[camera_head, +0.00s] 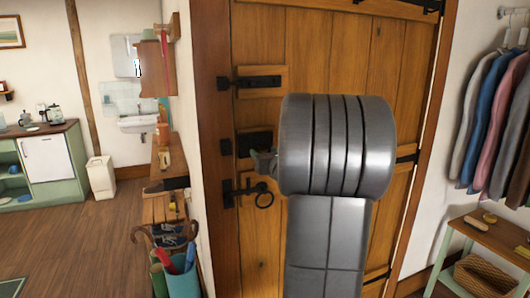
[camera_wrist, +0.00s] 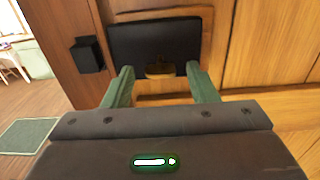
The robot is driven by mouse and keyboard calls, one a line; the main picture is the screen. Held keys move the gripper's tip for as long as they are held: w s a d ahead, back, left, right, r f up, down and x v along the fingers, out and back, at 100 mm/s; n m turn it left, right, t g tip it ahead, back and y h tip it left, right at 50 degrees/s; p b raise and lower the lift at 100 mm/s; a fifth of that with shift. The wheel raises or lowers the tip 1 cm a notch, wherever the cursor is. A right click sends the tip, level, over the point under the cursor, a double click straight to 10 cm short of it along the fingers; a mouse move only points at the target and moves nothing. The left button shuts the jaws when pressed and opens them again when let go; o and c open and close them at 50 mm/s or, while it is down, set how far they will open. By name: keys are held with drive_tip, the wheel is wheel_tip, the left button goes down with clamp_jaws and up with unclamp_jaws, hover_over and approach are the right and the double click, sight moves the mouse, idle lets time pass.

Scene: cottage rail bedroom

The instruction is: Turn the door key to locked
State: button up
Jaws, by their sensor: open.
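The wooden door (camera_head: 258,225) fills the middle of the head view and looks shut in its frame. Its black lock case (camera_head: 250,143) is partly covered by my arm; it also shows in the wrist view (camera_wrist: 135,42). A small brass key (camera_wrist: 158,70) sits at the lower part of the case, its bow looking wider than tall. My gripper (camera_wrist: 162,78) is open, with one green finger on each side of the key and gaps visible between. In the head view my gripper (camera_head: 263,162) is mostly hidden. The key cannot be made out there.
A black keeper (camera_wrist: 88,54) is on the door frame left of the lock. A bench (camera_head: 160,207) and an umbrella stand (camera_head: 183,283) stand left; a small table (camera_head: 490,238) and hanging clothes (camera_head: 495,120) are right.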

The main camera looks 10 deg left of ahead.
drive_tip(key=shift+w+a, duration=0.1)
drive_tip(key=shift+w, duration=0.1)
drive_tip(key=c, duration=1)
